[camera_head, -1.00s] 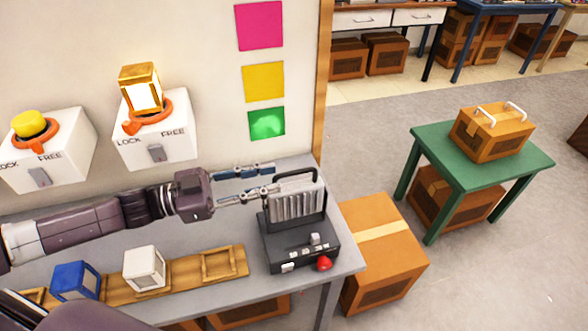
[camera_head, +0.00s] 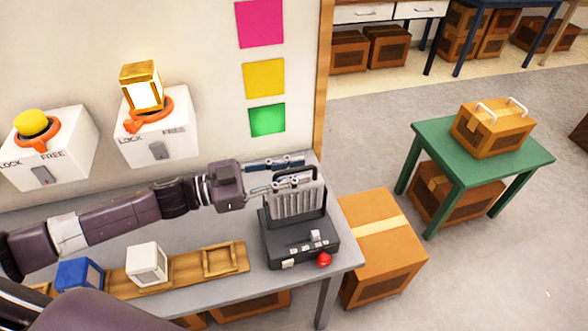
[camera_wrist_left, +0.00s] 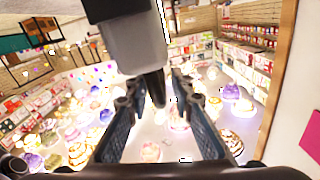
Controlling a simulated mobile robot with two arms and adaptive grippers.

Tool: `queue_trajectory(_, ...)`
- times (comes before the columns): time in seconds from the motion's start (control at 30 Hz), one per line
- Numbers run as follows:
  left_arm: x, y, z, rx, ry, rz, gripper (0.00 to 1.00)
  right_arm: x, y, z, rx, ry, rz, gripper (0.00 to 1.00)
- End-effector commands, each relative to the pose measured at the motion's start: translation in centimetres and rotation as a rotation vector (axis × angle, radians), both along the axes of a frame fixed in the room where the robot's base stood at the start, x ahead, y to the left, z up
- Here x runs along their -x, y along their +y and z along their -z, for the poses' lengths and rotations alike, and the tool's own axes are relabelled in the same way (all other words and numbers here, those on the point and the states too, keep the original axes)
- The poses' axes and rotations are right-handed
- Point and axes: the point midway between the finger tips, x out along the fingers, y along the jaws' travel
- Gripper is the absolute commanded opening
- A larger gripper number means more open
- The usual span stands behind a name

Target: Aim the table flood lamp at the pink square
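The pink square (camera_head: 260,23) is highest on the wall, above a yellow square (camera_head: 264,78) and a green square (camera_head: 267,120). My left gripper (camera_head: 298,171) is at the lamp's handle, its fingers apart. In the left wrist view the fingers (camera_wrist_left: 158,100) are open, with a dark grey part between them. I cannot tell whether they touch it. My right gripper is out of view.
Two white lock/free boxes hold a yellow knob (camera_head: 33,124) and a gold lantern (camera_head: 141,87). A blue cube (camera_head: 79,275) and white cube (camera_head: 147,264) sit on a wooden rack (camera_head: 190,271) in front. A cardboard box (camera_head: 380,260) stands right of the table.

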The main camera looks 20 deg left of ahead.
Motion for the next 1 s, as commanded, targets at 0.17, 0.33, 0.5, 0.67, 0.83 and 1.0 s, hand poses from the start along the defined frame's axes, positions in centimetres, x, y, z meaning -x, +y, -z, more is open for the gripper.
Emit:
queue_trajectory(0.17, 0.0, 0.0, 0.0, 0.0, 0.0, 0.0, 0.0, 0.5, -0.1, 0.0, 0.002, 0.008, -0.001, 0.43)
queue_trajectory(0.33, 0.0, 0.0, 0.0, 0.0, 0.0, 0.0, 0.0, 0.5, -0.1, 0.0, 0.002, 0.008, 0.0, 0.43)
queue_trajectory(0.5, 0.0, 0.0, 0.0, -0.001, -0.001, 0.001, 0.0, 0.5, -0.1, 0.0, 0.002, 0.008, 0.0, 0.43)
queue_trajectory(0.67, 0.1, -0.1, 0.0, -0.007, -0.01, 0.001, 0.0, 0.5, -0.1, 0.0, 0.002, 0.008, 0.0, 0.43)
queue_trajectory(0.83, 0.6, -0.3, 0.0, -0.035, -0.053, 0.002, 0.0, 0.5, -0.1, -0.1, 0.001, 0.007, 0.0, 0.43)
queue_trajectory(1.0, 1.4, -0.9, 0.1, -0.094, -0.141, 0.003, 0.0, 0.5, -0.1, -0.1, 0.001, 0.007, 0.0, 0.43)
